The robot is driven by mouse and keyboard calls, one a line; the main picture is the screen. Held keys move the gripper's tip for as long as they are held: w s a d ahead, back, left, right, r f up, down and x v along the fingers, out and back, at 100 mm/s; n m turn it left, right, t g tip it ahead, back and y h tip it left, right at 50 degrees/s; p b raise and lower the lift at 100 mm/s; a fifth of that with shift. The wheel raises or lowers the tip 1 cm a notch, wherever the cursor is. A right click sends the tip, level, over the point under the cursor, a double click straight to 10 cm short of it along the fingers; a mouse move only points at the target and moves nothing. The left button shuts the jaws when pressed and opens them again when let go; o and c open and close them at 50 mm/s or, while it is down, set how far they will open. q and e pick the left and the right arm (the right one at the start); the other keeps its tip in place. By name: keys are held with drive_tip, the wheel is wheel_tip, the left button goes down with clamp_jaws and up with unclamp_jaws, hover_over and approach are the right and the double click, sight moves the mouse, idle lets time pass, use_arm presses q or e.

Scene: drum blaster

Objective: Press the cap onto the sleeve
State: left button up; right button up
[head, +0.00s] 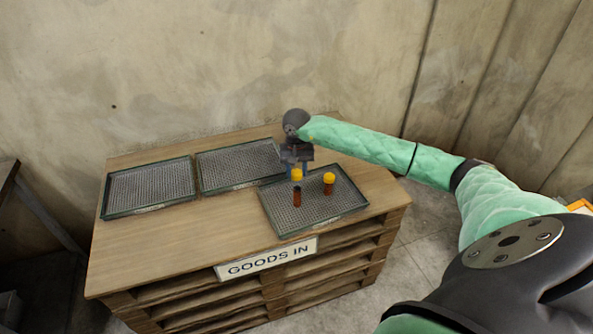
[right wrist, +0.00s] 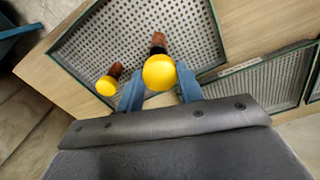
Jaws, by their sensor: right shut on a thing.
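My right gripper (head: 297,169) reaches down over the right-hand tray, shut on a yellow cap (head: 297,175). In the right wrist view the cap (right wrist: 159,72) sits between the two blue fingers. A red-brown sleeve with a dark top (head: 297,198) stands upright on the tray just below the held cap. There seems to be a small gap between them, but contact is hard to judge. In the right wrist view the sleeve (right wrist: 158,42) is partly hidden behind the cap. My left gripper is not in view.
A second red-brown sleeve with a yellow cap on it (head: 329,184) stands close by on the same mesh tray (head: 345,208). Two empty mesh trays (head: 150,187) (head: 240,164) lie to the left on the wooden pallet table (head: 190,235). A "GOODS IN" sign (head: 267,259) hangs at its front.

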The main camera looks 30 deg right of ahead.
sight(297, 189)
drive_tip(key=shift+s+d+f, duration=0.1)
drive_tip(key=shift+d+f, duration=0.15)
drive_tip(key=shift+d, duration=0.05)
drive_tip(key=shift+a+f, duration=0.2)
drive_tip(key=shift+f, duration=1.6)
drive_tip(key=shift+d+f, duration=0.1)
drive_tip(key=shift+f, duration=0.2)
drive_tip(key=shift+f+b, duration=0.3)
drive_tip(key=shift+b, duration=0.3)
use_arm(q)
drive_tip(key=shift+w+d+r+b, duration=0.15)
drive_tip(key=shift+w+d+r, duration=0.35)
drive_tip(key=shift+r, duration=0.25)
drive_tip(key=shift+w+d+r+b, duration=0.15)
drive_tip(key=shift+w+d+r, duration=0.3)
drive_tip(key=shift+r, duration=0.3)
use_arm(e)
drive_tip(key=shift+f, duration=0.2)
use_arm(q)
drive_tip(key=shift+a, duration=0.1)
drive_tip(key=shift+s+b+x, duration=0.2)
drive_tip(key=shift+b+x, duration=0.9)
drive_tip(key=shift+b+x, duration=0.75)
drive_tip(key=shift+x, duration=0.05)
use_arm(e)
drive_tip(key=shift+f, duration=0.45)
